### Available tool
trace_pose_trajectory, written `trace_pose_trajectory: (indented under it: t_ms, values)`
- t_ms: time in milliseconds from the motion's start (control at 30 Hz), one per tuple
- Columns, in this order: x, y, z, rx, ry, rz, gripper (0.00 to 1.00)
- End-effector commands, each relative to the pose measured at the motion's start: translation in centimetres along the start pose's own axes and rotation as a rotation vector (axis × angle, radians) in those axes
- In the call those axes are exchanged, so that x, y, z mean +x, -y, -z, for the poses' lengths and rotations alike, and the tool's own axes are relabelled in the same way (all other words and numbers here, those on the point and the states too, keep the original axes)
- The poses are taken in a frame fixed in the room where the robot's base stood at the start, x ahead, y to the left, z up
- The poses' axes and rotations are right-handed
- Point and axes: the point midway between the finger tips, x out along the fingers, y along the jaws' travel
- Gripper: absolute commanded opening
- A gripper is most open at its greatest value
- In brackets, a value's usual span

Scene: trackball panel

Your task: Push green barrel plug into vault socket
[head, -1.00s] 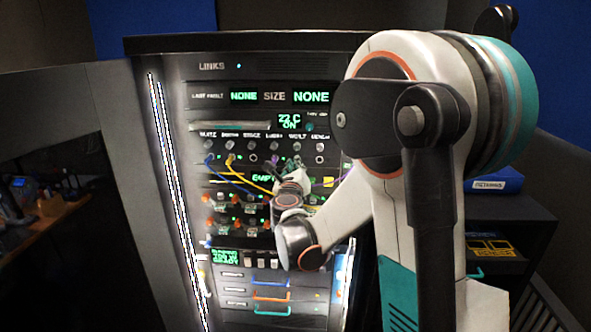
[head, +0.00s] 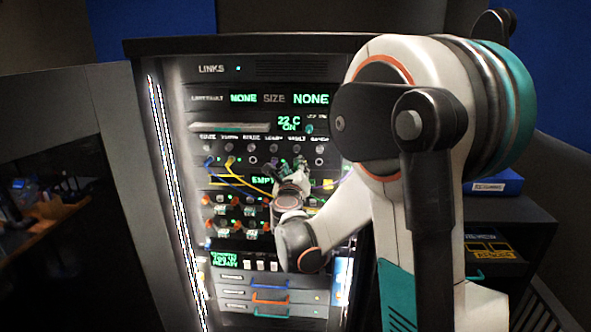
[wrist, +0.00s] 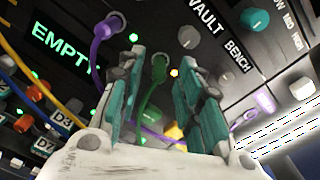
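The green barrel plug (wrist: 158,68) is at the panel face below the VAULT label (wrist: 205,14) in the wrist view, with its green cable (wrist: 148,100) hanging down. It appears to sit at the vault socket, whose opening is hidden; how deep it sits I cannot tell. My gripper (wrist: 160,60) is open, its two teal-padded fingers standing on either side of the plug with visible gaps. In the head view my gripper (head: 294,168) is at the socket row, where the plug is too small to make out clearly.
A purple plug (wrist: 107,27) with a purple cable is close to the left finger. Another purple plug (wrist: 248,116) is to the right. Blue and yellow cables (head: 240,181) loop across the panel at left. Knobs (wrist: 188,37) stick out above the sockets.

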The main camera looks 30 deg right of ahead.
Motion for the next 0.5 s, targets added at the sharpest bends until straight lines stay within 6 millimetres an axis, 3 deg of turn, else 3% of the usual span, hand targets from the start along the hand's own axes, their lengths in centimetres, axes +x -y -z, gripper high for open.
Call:
trace_pose_trajectory:
  t_ms: [500]
  values:
    - [-9.5, -0.1, 0.0, 0.000, 0.001, -0.002, 0.33]
